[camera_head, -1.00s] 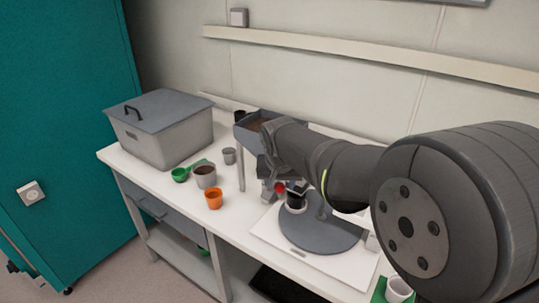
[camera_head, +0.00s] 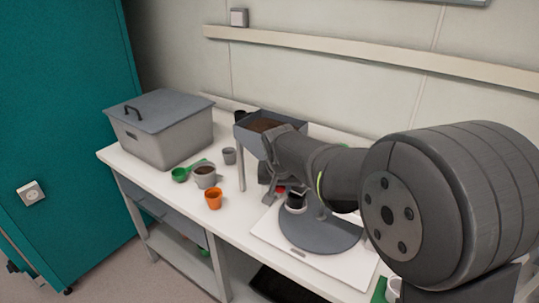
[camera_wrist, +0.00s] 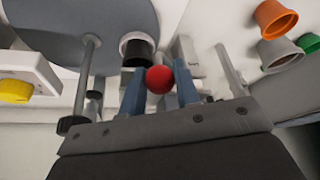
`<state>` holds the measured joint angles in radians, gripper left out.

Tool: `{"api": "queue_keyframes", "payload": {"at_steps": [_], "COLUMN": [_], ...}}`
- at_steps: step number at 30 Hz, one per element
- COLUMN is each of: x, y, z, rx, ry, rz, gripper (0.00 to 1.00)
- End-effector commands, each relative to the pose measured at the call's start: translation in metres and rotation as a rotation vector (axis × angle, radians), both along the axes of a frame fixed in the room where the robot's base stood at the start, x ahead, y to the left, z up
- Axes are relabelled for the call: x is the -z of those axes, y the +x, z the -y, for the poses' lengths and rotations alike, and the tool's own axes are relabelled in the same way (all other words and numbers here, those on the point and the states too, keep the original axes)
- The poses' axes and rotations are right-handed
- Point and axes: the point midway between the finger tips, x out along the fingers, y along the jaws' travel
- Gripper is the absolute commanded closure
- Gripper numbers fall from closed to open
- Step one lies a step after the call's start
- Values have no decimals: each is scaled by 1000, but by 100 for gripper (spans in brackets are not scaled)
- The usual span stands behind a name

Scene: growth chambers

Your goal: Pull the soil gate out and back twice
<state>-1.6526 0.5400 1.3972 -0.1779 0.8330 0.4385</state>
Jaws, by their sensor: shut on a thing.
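The soil hopper (camera_head: 291,128), a grey box with dark soil in it, stands on posts at the back of the bench. The soil gate's red knob (camera_wrist: 160,79) sits between the two blue fingers of my gripper (camera_wrist: 160,74), which is shut on it. In the head view only a bit of the red knob (camera_head: 280,190) shows, below my wrist. The gate's plate is mostly hidden by my arm, and how far out it stands cannot be told.
A lidded grey bin (camera_head: 160,135) stands at the back left. A yellow knob (camera_wrist: 15,91) shows in the wrist view.

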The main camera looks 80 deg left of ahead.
Motion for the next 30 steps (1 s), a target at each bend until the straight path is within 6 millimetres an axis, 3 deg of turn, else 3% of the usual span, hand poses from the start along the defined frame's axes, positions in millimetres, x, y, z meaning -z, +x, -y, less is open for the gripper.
{"api": "queue_keyframes", "payload": {"at_steps": [21,30], "x": [-1,-1], "y": [36,37], "z": [35,36], "rx": [1,0], "ry": [0,1], "rz": [1,0], "gripper": [84,84]}}
